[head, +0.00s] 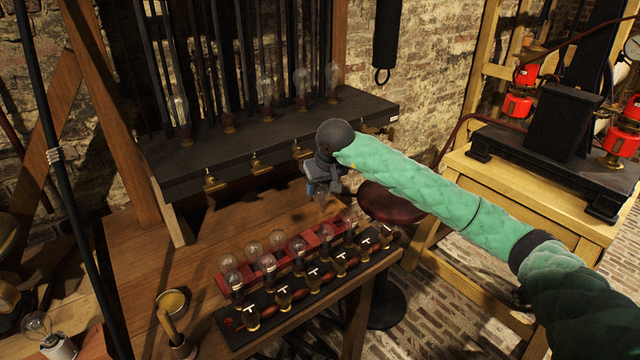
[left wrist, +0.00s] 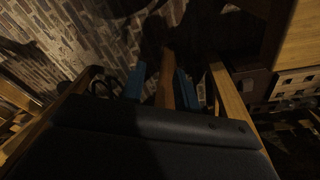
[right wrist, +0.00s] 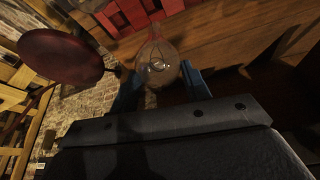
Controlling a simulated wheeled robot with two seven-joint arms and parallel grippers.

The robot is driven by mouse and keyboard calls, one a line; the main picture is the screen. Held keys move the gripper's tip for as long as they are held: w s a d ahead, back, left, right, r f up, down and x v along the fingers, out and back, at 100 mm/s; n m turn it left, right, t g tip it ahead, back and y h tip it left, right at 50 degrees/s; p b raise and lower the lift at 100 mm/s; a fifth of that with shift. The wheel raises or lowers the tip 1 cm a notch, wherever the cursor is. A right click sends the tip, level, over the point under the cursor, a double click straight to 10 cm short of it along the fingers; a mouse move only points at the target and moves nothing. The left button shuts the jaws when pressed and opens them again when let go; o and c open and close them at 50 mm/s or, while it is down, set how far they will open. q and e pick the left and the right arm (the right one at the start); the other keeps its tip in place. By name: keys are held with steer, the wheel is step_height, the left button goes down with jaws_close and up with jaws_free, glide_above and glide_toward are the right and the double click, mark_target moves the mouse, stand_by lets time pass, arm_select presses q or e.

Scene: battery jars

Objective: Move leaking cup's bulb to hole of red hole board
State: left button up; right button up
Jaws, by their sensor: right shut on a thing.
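My right gripper (head: 322,190) is shut on a clear glass bulb (right wrist: 157,62) and holds it above the far right part of the red hole board (head: 222,283). In the right wrist view the bulb sits between the blue fingers (right wrist: 160,90), with part of the red board (right wrist: 120,14) beyond it. Several clear bulbs (head: 253,249) stand along the red board. A black board (head: 228,318) in front bears a row of brass cups (head: 283,300) with T-shaped marks. I cannot tell which cup leaks. My left gripper (left wrist: 160,88) shows only in its wrist view, fingers apart and empty.
A dark shelf (head: 350,108) with several tall bulbs and brass taps stands behind. A round dark red stool (head: 392,203) is right of the wooden bench (head: 190,262). A loose bulb (head: 38,326) and a round brass dish (head: 172,301) are at the left front.

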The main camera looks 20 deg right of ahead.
mark_target(322, 209)
steer(key=shift+w+f, duration=0.15)
steer(key=shift+f, duration=0.25)
steer(key=shift+s+f, duration=0.2)
step_height(322, 209, down, 2)
steer(key=shift+w+f, duration=0.1)
arm_select(q)
steer(key=shift+w+r, duration=0.1)
steer(key=shift+r, duration=0.55)
arm_select(e)
steer(key=shift+f, duration=0.85)
arm_select(q)
steer(key=shift+f+b, duration=1.45)
steer(key=shift+b, duration=0.15)
